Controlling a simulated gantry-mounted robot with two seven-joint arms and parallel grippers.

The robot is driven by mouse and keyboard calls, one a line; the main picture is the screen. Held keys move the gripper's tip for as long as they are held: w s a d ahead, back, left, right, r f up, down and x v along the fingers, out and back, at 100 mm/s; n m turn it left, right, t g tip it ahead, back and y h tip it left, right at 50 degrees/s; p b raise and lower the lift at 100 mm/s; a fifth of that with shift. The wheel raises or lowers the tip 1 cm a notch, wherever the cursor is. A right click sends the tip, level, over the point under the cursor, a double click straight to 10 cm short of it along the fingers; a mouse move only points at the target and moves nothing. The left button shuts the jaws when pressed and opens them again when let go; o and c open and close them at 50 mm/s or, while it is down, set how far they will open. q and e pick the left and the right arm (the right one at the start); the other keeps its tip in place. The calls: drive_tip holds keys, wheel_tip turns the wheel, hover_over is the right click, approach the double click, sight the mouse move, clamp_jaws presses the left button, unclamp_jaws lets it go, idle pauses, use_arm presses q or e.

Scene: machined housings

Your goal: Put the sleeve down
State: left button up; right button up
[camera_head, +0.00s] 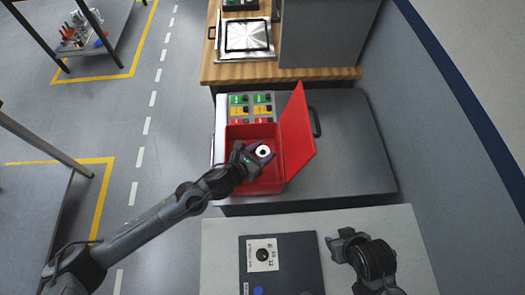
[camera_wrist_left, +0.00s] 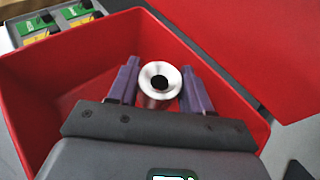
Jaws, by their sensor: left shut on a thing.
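The sleeve (camera_wrist_left: 160,85) is a shiny metal ring-shaped part with a dark bore. In the left wrist view it sits between the purple fingers of my left gripper (camera_wrist_left: 159,86), which is shut on it. In the head view the sleeve (camera_head: 263,151) shows as a small pale ring at the tip of my left gripper (camera_head: 261,152), over the open red box (camera_head: 270,186). In the wrist view the box (camera_wrist_left: 75,58) surrounds the fingers; whether the sleeve touches its floor I cannot tell. My right gripper (camera_head: 345,240) is at the lower right, its finger gap unclear.
The red lid (camera_head: 299,130) stands open on the box's right side. A grey worktop (camera_head: 355,150) is clear to the right. A dark plate (camera_head: 290,270) lies on the near table.

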use_arm(q)
drive_tip(key=shift+f+b, duration=0.3)
drive_tip(key=shift+f, duration=0.05)
use_arm(e)
drive_tip(key=shift+f, duration=0.5)
use_arm(q)
drive_tip(key=o, duration=1)
drive_tip(key=shift+f, duration=0.1)
drive_tip(key=shift+c, duration=0.2)
drive_tip(key=shift+o, duration=0.2)
drive_tip(key=shift+f, duration=0.1)
use_arm(e)
drive_tip(key=shift+f, duration=0.1)
